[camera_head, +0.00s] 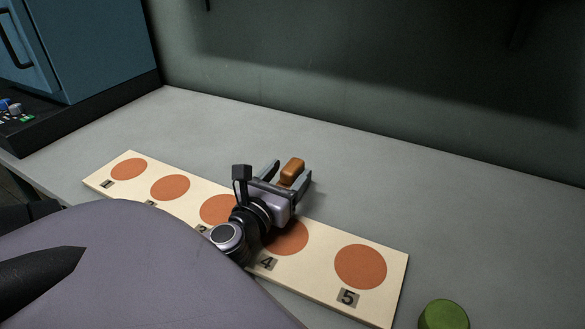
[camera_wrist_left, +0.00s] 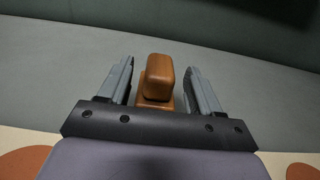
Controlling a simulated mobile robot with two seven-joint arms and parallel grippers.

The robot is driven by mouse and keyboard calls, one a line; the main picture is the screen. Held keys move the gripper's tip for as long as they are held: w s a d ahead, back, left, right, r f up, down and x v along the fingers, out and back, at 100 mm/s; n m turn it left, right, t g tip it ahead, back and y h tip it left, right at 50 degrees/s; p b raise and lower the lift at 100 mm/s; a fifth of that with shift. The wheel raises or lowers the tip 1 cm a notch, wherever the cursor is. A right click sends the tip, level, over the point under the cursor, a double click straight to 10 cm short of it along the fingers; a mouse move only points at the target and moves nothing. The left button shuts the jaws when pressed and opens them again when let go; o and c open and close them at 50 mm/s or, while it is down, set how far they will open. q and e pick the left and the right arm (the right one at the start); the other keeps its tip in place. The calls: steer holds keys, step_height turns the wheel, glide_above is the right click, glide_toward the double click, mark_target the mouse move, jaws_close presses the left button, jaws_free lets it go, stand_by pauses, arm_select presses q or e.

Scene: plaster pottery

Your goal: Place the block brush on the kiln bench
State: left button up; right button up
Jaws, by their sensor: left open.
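The block brush (camera_head: 293,168) shows as a brown wooden piece on the grey kiln bench (camera_head: 420,190), just behind the numbered board. In the left wrist view the brush (camera_wrist_left: 158,78) has a rounded upright handle on a wider brown base. My left gripper (camera_head: 288,173) is open, with one finger on each side of the brush. In the wrist view there is a gap between the handle and each finger. Bristles are not visible, and the gripper body hides the lower front of the brush. My right gripper is not in view.
A cream board (camera_head: 393,262) with orange circles and number labels lies along the bench under my left wrist. A green round object (camera_head: 444,315) stands at the lower right. A blue cabinet (camera_head: 105,45) stands at the upper left. The bench behind and right of the brush is clear up to the wall.

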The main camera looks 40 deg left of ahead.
mark_target(299, 160)
arm_select(q)
steer(key=shift+x, duration=2.2)
jaws_close()
